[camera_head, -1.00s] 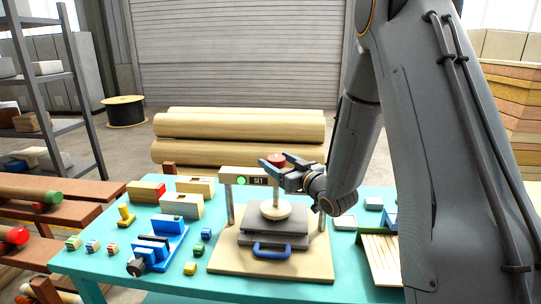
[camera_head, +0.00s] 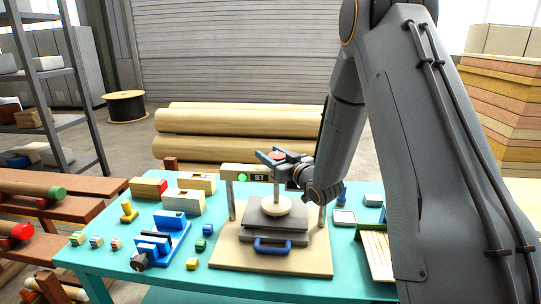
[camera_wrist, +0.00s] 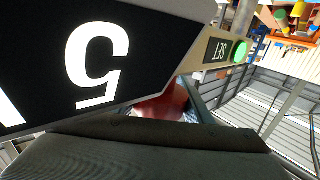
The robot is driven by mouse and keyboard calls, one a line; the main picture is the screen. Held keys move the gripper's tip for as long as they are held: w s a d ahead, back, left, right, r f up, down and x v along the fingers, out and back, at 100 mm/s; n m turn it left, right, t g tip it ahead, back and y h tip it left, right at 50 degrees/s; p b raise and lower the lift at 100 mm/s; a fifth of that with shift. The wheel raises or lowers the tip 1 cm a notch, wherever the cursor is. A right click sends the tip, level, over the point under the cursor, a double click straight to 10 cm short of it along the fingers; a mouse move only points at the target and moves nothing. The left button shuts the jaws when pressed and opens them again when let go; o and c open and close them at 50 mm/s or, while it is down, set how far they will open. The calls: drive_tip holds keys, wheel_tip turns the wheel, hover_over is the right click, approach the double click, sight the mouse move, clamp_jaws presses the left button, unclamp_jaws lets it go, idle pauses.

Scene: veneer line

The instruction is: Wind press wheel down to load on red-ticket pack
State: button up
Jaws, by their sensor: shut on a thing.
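The press stands on the table, with a pale crossbeam (camera_head: 238,172), two posts and a tan base (camera_head: 228,257). A "SET" sign with a lit green lamp (camera_head: 242,177) is on the beam; both also show in the wrist view. My gripper (camera_head: 268,155) is shut on the red wheel (camera_wrist: 163,103) above the beam. The fingers partly hide the wheel. Below the beam, a round cream pad (camera_head: 277,206) sits on or just above stacked grey plates (camera_head: 262,225); I cannot tell contact. A wooden block with a red end (camera_head: 161,187) lies left of the press.
A blue handle (camera_head: 272,247) sticks out at the press front. Logs (camera_head: 240,122) lie behind.

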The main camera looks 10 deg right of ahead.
drive_tip(key=m+h+b, duration=0.1)
drive_tip(key=m+t+h+b, duration=0.1)
drive_tip(key=h, duration=0.1)
drive_tip(key=shift+w+d, duration=0.1)
drive_tip(key=shift+d, duration=0.2)
drive_tip(key=o, duration=1)
drive_tip(key=shift+o, duration=0.2)
drive_tip(key=b+v, duration=0.2)
drive_tip(key=v, duration=0.6)
